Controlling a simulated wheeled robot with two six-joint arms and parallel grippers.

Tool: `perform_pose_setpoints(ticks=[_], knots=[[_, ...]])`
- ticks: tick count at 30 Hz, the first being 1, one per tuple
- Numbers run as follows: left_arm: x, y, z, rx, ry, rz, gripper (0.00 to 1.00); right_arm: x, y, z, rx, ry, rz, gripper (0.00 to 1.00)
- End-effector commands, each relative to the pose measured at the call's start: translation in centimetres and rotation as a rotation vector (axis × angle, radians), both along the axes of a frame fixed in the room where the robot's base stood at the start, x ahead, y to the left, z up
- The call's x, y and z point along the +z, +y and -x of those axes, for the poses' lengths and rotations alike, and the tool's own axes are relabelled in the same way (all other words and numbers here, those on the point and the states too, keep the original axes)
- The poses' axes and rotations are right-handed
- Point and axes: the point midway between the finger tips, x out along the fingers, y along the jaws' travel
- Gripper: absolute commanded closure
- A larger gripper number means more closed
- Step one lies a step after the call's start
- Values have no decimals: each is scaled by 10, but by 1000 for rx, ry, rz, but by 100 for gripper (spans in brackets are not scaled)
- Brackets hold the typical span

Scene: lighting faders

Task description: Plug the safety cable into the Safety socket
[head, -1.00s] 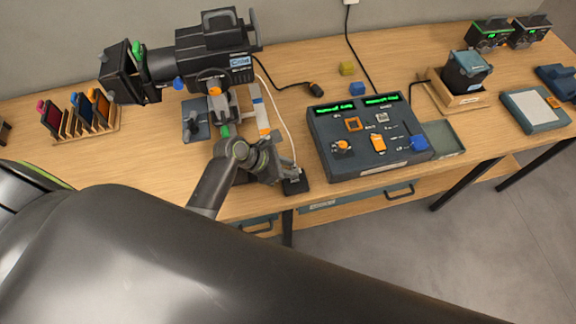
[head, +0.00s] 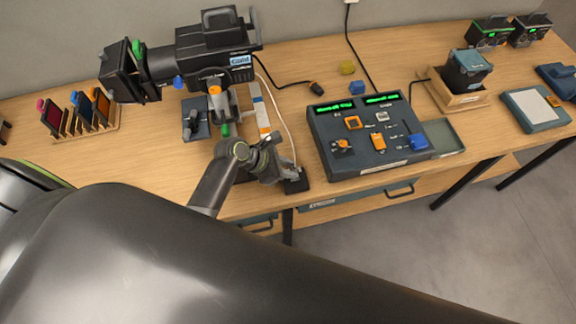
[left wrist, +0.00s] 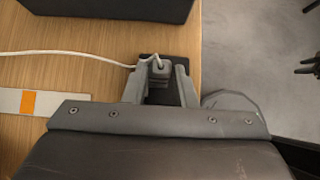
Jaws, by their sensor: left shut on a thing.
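The safety cable (left wrist: 85,54) is white and runs across the table to a small grey plug (left wrist: 158,74) in the left wrist view. My left gripper (left wrist: 160,82) is shut on this plug, one finger on each side. Just beyond the plug is a black block (left wrist: 180,62), and I cannot tell whether they touch. In the head view the white cable (head: 284,122) runs down beside the lamp to my left gripper (head: 283,172) near the table's front edge. The black block (head: 298,184) sits there too. I cannot make out the Safety socket. My right gripper is not identifiable.
A big black lamp (head: 205,52) stands behind my left gripper. A dark control console (head: 350,162) with faders is to the right. A rack of coloured filters (head: 78,125) is at the left. A striped strip (head: 260,112) lies near the cable. Some wood left of the arm is clear.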

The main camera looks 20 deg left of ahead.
Motion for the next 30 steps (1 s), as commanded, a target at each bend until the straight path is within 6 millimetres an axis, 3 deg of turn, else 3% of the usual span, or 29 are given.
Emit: perform_pose_setpoints(ticks=[30], knots=[[-9, 0, 0, 0, 0, 0, 99, 0, -2, 0, 1, 1, 2, 64]])
